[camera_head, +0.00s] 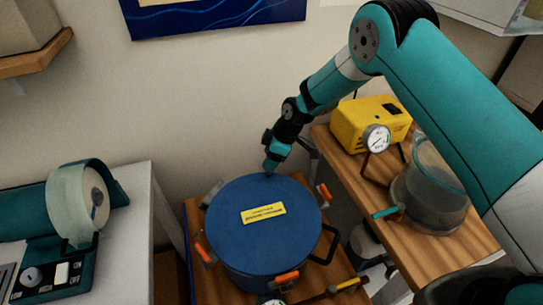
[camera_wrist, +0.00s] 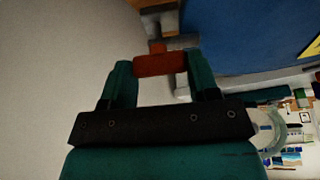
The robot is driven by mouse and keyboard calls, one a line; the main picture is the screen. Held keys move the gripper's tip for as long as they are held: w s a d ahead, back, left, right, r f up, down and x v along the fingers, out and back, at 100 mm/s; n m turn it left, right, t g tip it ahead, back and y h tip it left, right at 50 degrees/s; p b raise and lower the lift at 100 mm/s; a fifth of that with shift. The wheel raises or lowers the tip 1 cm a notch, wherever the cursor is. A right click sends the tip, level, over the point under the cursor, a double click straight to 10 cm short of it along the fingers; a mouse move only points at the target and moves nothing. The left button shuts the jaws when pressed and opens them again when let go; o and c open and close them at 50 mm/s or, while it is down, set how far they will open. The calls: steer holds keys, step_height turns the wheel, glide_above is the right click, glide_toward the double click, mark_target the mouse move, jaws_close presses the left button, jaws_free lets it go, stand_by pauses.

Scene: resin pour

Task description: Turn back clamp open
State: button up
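The pot (camera_head: 262,220) is blue with a round lid and a yellow label, and stands on a wooden surface. My gripper (camera_head: 271,166) reaches down to the far edge of the lid and hides the back clamp in the head view. In the wrist view, my gripper's two teal fingers (camera_wrist: 162,75) stand apart. The back clamp's red handle (camera_wrist: 160,64) spans the gap between the fingertips. Whether the fingers press on it is unclear. Grey metal clamp parts (camera_wrist: 163,20) show beyond it, beside the blue lid.
Other clamps with orange handles (camera_head: 325,192) sit around the pot's rim. A yellow gauge unit (camera_head: 368,122) and a glass vessel (camera_head: 430,189) stand on the wooden bench at right. A tape dispenser (camera_head: 76,205) is on the white table at left. A wall rises close behind.

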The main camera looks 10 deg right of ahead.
steer(key=c, duration=0.3)
steer(key=m+b, duration=0.1)
steer(key=m, duration=0.1)
steer(key=m+t+b, duration=0.1)
steer(key=b, duration=0.1)
steer(key=shift+f+m+t+h, duration=0.1)
steer(key=shift+m+t+h, duration=0.2)
steer(key=shift+m, duration=0.1)
steer(key=m+t+h+b, duration=0.1)
steer(key=m+b, duration=0.1)
steer(key=m, duration=0.2)
steer(key=shift+m+b, duration=0.3)
steer(key=shift+b, duration=0.05)
steer(key=m+h+b, duration=0.1)
steer(key=m, duration=0.1)
steer(key=m+t+h+b, duration=0.1)
steer(key=m, duration=0.2)
steer(key=shift+s+a, duration=0.1)
steer(key=shift+a, duration=0.05)
steer(key=shift+m+h+b, duration=0.9)
steer(key=shift+m+b, duration=0.15)
steer(key=shift+m, duration=1.25)
steer(key=shift+r, duration=0.2)
